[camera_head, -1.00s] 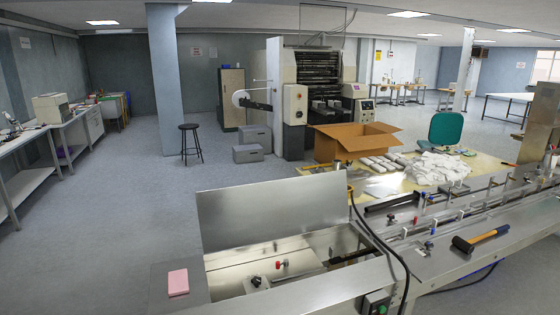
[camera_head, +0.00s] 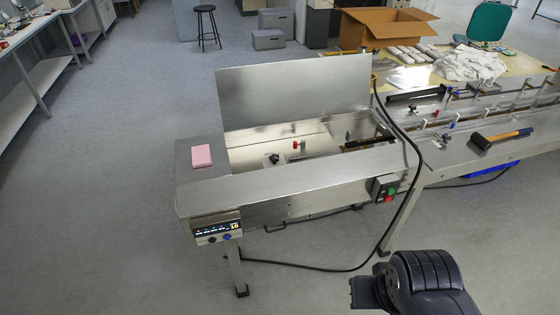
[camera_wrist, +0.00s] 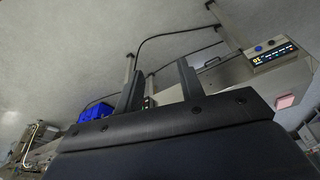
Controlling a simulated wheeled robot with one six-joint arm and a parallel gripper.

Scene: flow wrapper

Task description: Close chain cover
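The chain cover (camera_head: 290,98) is a flat steel lid. It stands open, nearly upright, along the back edge of the machine's chain box (camera_head: 300,202) in the head view. The box's inside, with a red knob (camera_head: 295,145), is exposed. My gripper (camera_wrist: 160,68) shows in the wrist view with two dark fingers spread apart and nothing between them. In the head view a dark part of my arm is at the bottom right, in front of the machine and apart from the cover; the fingers cannot be made out there. The cover cannot be made out in the wrist view.
A pink block (camera_head: 201,156) lies on the box's left end, above a control display (camera_head: 217,228). A black cable (camera_head: 408,133) hangs over the box's right end near a button box (camera_head: 384,188). The floor in front is clear.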

